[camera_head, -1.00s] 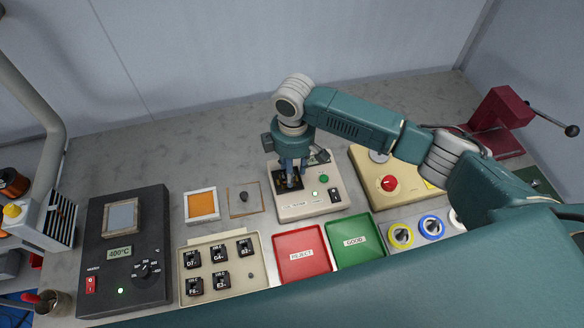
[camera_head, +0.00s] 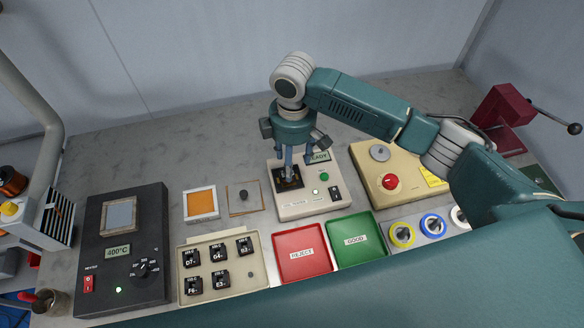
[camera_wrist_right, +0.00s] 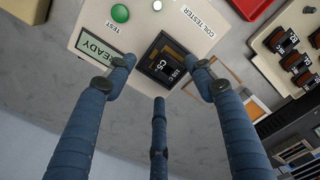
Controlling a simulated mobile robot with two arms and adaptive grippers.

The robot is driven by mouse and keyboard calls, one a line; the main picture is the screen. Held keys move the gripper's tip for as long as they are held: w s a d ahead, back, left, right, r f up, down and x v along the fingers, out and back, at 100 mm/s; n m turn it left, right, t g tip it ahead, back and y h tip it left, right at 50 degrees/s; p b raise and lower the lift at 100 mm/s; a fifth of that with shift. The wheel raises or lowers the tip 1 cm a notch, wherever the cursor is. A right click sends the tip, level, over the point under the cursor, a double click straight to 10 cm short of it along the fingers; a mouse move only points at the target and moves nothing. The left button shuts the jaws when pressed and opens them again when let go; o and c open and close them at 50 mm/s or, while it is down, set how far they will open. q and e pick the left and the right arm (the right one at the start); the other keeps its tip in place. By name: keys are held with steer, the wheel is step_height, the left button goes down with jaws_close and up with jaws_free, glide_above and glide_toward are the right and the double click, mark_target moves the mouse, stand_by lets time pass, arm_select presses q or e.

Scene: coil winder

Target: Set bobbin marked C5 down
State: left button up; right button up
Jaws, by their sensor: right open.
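The bobbin marked C5 (camera_wrist_right: 168,66) is black with a white label and sits in the dark socket of the coil tester (camera_head: 300,205). In the head view the bobbin is mostly hidden by my fingers. My right gripper (camera_head: 288,170) is just above the socket. In the right wrist view my right gripper (camera_wrist_right: 162,82) has its fingers spread around the bobbin, with gaps and nothing held. The tester display (camera_wrist_right: 97,47) reads READY. My left gripper is not in view.
A beige tray (camera_head: 258,285) holds several marked bobbins. A red REJECT tray (camera_head: 318,265) and a green GOOD tray (camera_head: 374,252) lie in front of the tester. A heater (camera_head: 150,200) reading 400°C stands left. A beige box (camera_head: 372,190) with a red knob stands right.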

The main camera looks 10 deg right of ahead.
step_height(320, 180, up, 8)
steer(key=b, duration=0.1)
steer(key=shift+r+b, duration=0.15)
steer(key=shift+b, duration=0.15)
steer(key=shift+s, duration=0.1)
stand_by(0.4)
